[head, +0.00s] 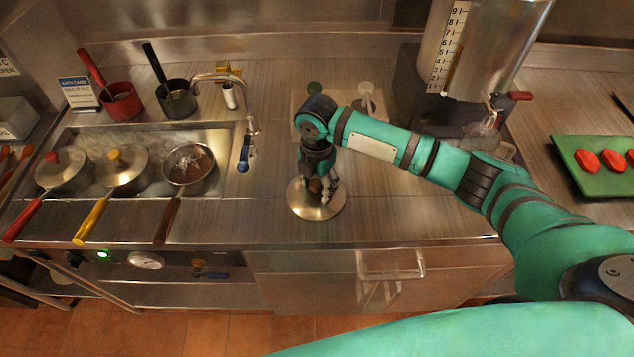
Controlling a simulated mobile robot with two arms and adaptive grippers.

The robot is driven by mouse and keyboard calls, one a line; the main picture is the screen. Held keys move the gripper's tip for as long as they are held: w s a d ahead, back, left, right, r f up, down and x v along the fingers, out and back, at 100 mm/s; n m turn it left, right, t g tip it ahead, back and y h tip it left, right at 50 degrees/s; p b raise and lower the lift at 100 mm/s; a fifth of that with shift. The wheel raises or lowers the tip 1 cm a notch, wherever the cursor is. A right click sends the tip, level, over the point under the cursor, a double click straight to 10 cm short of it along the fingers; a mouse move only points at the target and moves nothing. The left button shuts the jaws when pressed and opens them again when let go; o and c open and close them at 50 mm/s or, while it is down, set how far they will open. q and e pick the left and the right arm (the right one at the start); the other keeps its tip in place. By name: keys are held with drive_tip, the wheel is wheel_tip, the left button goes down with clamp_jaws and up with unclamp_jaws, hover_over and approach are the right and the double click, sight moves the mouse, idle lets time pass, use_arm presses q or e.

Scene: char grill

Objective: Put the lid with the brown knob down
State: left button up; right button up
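A round metal lid (310,211) is at the middle of the steel counter, near its front edge. I cannot tell whether it rests on the counter or hangs just above it. My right gripper (319,188) points straight down over the lid's centre, its fingers reaching to the lid. They hide the knob, so its colour does not show, nor does whether they grip it. A pan with a brown handle (189,167) sits without a lid in the bath at left, bubbling liquid inside. My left gripper is not in view.
Left of the open pan stand pans with a yellow-knobbed lid (121,169) and a red-knobbed lid (63,169). A tap (247,130) rises beside the bath. Behind my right arm is a tall dispenser (480,45). The counter between bath and lid is clear.

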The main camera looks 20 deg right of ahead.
sight(317, 182)
wheel_tip(317, 182, up, 12)
drive_tip(key=b, duration=0.3)
drive_tip(key=shift+r, duration=0.15)
idle(0.4)
